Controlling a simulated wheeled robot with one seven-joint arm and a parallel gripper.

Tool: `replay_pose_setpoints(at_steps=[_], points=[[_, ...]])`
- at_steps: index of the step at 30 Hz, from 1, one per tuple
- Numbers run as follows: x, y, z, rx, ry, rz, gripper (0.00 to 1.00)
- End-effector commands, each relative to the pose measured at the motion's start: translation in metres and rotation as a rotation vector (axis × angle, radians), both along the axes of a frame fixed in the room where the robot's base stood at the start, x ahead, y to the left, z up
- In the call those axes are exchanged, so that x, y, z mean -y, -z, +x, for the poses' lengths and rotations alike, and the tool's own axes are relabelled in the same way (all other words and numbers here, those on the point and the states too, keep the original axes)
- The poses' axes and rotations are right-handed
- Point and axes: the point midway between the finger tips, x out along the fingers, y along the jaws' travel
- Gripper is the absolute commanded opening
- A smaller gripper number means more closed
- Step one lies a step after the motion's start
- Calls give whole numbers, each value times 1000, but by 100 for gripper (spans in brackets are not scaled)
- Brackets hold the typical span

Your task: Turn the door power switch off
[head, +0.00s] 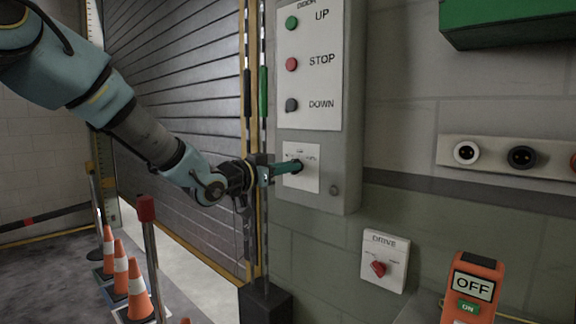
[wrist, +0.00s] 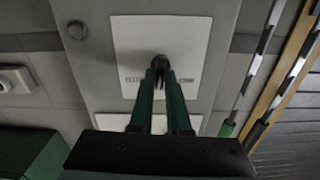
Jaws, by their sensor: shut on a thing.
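The door power switch is a dark knob on a white plate (head: 301,180) low on the grey door control box (head: 347,150). The plate also shows in the wrist view (wrist: 190,40), with the dark knob (wrist: 160,62) at its middle. My gripper (head: 296,166) reaches in from the left, and its green fingers are shut on the knob. In the wrist view the fingertips (wrist: 161,72) close around the knob and hide part of it. The small print on the plate is too small to read, so I cannot tell the switch's position.
Above the switch are UP (head: 292,22), STOP (head: 292,64) and DOWN (head: 291,105) buttons. A red DRIVE switch (head: 379,268) and an orange OFF box (head: 473,290) are lower right. Sockets (head: 466,153) are on the right wall. Striped cones (head: 136,290) stand lower left, by the shutter door (head: 175,90).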

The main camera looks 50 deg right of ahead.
Motion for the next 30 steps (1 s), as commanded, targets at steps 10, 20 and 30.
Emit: replay_pose_setpoints(at_steps=[10,20,30], points=[[0,1,1,-76,-1,7,0],[0,1,1,-79,-1,7,0],[0,1,1,-78,0,6,45]])
